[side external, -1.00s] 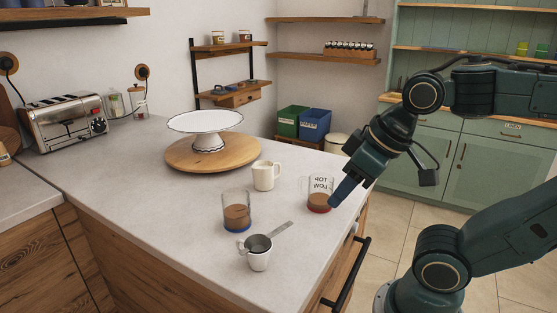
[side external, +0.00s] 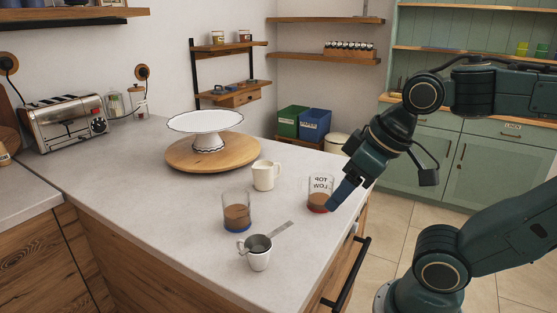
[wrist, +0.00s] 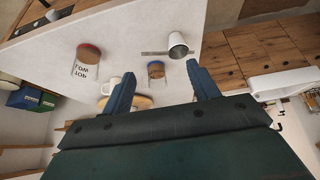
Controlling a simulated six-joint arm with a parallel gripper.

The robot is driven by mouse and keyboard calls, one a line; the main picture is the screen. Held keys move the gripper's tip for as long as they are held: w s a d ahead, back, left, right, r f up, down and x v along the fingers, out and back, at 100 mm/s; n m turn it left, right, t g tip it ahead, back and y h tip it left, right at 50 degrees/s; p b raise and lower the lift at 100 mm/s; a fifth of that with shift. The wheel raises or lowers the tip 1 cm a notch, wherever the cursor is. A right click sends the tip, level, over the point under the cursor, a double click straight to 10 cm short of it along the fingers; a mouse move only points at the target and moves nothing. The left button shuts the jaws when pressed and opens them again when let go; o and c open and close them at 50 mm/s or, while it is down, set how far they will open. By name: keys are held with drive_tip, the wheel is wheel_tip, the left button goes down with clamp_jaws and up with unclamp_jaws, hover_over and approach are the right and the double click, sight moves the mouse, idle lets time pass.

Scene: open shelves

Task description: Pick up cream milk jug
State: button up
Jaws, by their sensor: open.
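The cream milk jug (side external: 266,175) stands upright on the grey counter, in front of the wooden board, between the two glasses and a little behind them. It also shows in the wrist view (wrist: 109,87), partly hidden behind the left finger. My gripper (side external: 350,190) is open and empty, pointing down and left beside the red-based glass, to the right of the jug and apart from it. In the wrist view both fingers of my gripper (wrist: 160,76) are spread apart with nothing held between them.
A glass with a red base (side external: 318,197) stands between my gripper and the jug. A blue-based glass (side external: 237,214) and a white cup (side external: 259,258) with a metal-handled scoop stand nearer the front. A white cake stand (side external: 206,122) sits on a wooden board (side external: 185,158).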

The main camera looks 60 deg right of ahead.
idle(0.3)
drive_tip(key=w+d+r+m+g, duration=0.1)
drive_tip(key=w+d+r+m, duration=0.3)
drive_tip(key=w, duration=0.6)
drive_tip(key=m+g, duration=0.1)
drive_tip(key=g, duration=0.2)
hover_over(269, 174)
drive_tip(key=s+a, duration=0.3)
drive_tip(key=a, duration=0.2)
drive_tip(key=f, duration=0.2)
drive_tip(key=w+d+f+m+g, duration=0.15)
drive_tip(key=w+d+f, duration=0.25)
drive_tip(key=d+f, duration=0.6)
drive_tip(key=shift+m, duration=0.35)
drive_tip(key=shift+d+f, duration=0.2)
drive_tip(key=shift+f, duration=0.8)
drive_tip(key=shift+d+f, duration=0.2)
drive_tip(key=shift+f, duration=0.85)
drive_tip(key=shift+d+f, duration=0.2)
drive_tip(key=shift+f, duration=0.8)
drive_tip(key=shift+f, duration=0.1)
